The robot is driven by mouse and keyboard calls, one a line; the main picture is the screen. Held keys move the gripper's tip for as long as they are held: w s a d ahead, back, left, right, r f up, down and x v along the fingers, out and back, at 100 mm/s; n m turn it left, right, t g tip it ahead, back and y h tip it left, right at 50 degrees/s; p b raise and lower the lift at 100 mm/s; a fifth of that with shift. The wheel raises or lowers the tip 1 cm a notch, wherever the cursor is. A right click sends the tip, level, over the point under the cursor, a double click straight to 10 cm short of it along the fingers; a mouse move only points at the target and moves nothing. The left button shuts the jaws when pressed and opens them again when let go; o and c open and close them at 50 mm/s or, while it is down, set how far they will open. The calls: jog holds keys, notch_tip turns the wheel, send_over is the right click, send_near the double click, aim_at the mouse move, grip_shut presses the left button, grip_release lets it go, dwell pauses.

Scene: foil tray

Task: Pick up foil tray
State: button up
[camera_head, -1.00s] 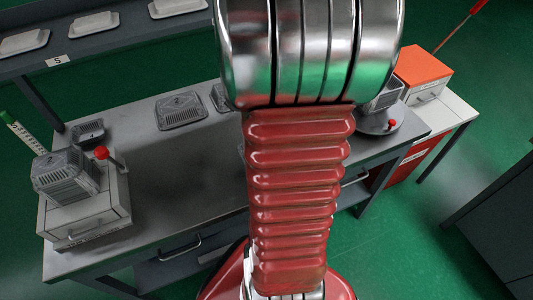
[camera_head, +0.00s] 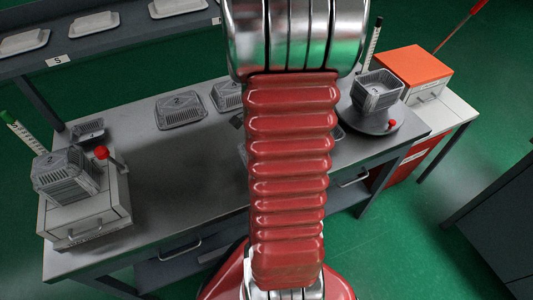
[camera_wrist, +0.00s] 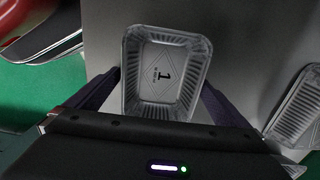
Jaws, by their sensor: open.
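A foil tray marked 1 (camera_wrist: 165,75) shows in the wrist view, open side up on the grey bench top. My gripper (camera_wrist: 161,88) is open, with one dark finger on each side of this tray. I cannot tell whether the fingers touch its walls. Another foil tray (camera_wrist: 295,108) lies to the right, cut by the picture edge. In the head view my arm hides most of the bench middle, and only a sliver of a tray shows beside it. A tray marked 2 (camera_head: 182,110) and a further tray (camera_head: 227,95) lie on the bench to the left of my arm.
Stacked trays (camera_head: 66,175) stand on a grey drawer box (camera_head: 88,218) with a red-knobbed lever at left. More stacked trays (camera_head: 378,92) stand on a round turntable (camera_head: 365,121) at right. A shelf (camera_head: 110,42) with white trays runs along the back. The bench's left-middle is clear.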

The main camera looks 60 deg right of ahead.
jog(key=shift+c, duration=0.3)
jog(key=c, duration=0.8)
